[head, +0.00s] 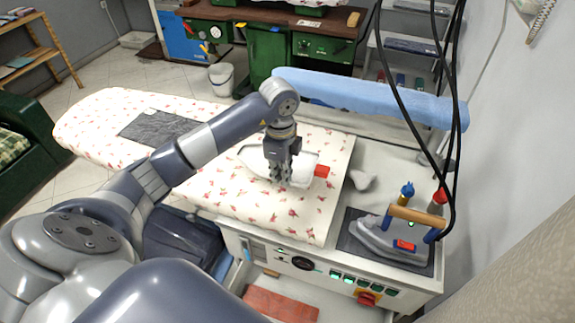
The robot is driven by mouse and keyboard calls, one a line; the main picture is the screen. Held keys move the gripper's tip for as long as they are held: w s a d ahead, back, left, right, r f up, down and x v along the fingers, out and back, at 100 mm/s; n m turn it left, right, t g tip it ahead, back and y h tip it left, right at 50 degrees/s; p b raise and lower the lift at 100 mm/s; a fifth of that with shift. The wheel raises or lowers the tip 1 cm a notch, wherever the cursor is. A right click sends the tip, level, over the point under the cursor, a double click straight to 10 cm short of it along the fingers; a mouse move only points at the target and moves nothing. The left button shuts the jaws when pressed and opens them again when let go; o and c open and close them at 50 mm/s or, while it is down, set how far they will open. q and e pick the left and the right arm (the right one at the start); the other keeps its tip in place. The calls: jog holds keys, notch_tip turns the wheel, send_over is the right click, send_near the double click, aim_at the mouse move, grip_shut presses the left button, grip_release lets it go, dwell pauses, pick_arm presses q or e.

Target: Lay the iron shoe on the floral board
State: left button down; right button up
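The floral board (90,125) is a long ironing board with a cream cover and red flowers, reaching from the left to the middle of the head view. A white, flat, pointed piece that looks like the iron shoe (258,160) is over the board's right part, with a red piece (322,171) at its right end. My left gripper (281,182) points down in front of the shoe and hides its middle. I cannot tell whether its fingers grip the shoe, or whether the shoe touches the cover. My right gripper is not in view.
A grey iron (388,244) with a wooden handle stands on a dark pad at the right, with black cables hanging above it. A blue padded arm (365,95) runs behind the board. A dark grey cloth (158,127) lies on the board's left part.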

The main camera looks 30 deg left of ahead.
pick_arm(q)
jog(key=w, duration=0.3)
jog(key=w+a+p, duration=0.1)
jog(key=w, duration=0.1)
jog(key=shift+a+f, duration=0.1)
jog(key=shift+f, duration=0.15)
notch_tip(320, 180, down, 3)
jog(key=shift+f+p, duration=0.15)
jog(key=shift+p, duration=0.75)
jog(key=shift+f, duration=0.15)
jog(key=shift+f, duration=0.1)
jog(key=c, duration=1.8)
grip_release()
